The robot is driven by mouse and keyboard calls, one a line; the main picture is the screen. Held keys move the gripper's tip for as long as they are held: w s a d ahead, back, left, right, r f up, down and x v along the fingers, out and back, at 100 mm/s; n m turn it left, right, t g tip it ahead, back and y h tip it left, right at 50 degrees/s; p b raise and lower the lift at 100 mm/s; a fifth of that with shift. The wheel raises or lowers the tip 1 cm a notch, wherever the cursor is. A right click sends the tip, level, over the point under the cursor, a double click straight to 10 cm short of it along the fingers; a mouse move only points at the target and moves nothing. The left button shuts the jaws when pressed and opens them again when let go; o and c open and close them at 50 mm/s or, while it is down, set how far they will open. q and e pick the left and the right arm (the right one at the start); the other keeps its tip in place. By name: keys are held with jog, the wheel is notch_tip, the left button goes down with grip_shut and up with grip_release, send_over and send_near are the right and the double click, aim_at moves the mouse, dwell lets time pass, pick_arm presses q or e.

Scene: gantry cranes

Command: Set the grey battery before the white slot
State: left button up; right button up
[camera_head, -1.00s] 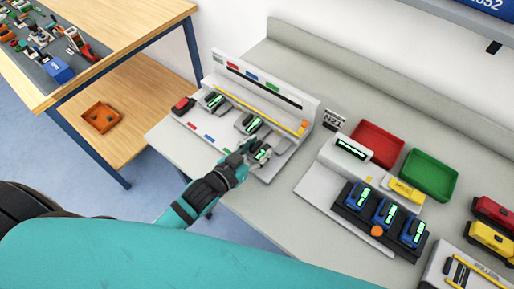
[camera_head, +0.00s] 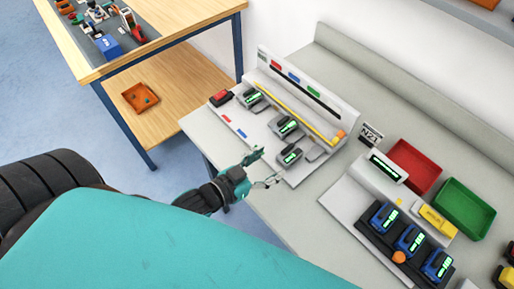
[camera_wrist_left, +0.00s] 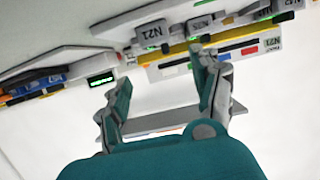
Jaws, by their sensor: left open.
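A grey battery (camera_head: 290,155) with a lit green display sits on the white station (camera_head: 262,145), nearest my left gripper. Two similar grey batteries (camera_head: 253,97) (camera_head: 288,126) stand farther back along the station. Red (camera_head: 227,118) and blue (camera_head: 241,133) marks show on its front; I cannot make out a white slot mark. My left gripper (camera_head: 268,167) is open and empty at the station's front edge, just left of the nearest battery and apart from it. In the left wrist view its open fingers (camera_wrist_left: 160,85) have nothing between them. My right gripper is not in view.
A red block (camera_head: 220,97) stands at the station's left end. To the right are a charger with several blue batteries (camera_head: 410,240), a red tray (camera_head: 414,166) and a green tray (camera_head: 465,208). A wooden shelf unit (camera_head: 190,90) stands at the left.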

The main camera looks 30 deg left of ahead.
pick_arm(q)
jog(key=shift+v, duration=1.75)
